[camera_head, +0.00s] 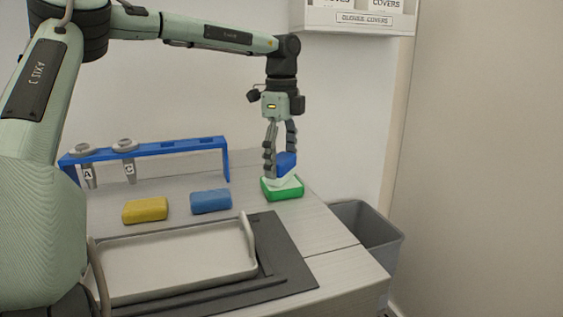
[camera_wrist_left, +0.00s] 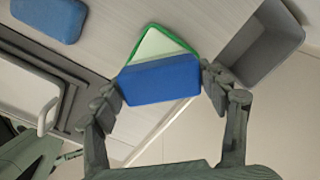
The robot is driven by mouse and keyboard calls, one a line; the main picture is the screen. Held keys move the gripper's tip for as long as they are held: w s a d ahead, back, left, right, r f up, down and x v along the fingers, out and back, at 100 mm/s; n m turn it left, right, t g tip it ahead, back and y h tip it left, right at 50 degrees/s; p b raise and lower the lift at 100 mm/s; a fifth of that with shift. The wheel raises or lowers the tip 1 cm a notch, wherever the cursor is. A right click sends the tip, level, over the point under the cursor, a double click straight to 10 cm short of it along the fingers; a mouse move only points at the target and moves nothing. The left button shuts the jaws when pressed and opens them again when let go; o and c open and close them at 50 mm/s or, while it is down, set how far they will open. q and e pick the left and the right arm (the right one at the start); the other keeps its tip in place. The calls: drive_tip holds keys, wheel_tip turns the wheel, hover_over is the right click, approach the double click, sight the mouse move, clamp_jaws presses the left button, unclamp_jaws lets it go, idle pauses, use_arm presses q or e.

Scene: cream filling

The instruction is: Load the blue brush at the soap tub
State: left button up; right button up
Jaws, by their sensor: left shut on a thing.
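My left gripper (camera_head: 280,162) points down over the right side of the counter, with its fingers shut on the blue brush (camera_head: 287,164). The brush also shows in the left wrist view (camera_wrist_left: 158,82), as a blue block between the two fingertips. The soap tub (camera_head: 283,193) has a green rim and white contents and sits on the counter directly below the brush. It shows partly behind the brush in the left wrist view (camera_wrist_left: 150,32). The brush's lower end meets the white in the tub; I cannot tell how deep it is. My right gripper is out of view.
A yellow block (camera_head: 145,210) and a blue block (camera_head: 211,201) lie left of the tub. A blue rack (camera_head: 180,147) with labelled tubes stands behind. A white tray (camera_head: 175,268) lies on a dark mat (camera_head: 283,262) in front. A grey bin (camera_head: 388,243) stands right of the counter.

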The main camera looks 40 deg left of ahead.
sight(282, 157)
use_arm(q)
drive_tip(key=shift+r, duration=3.2)
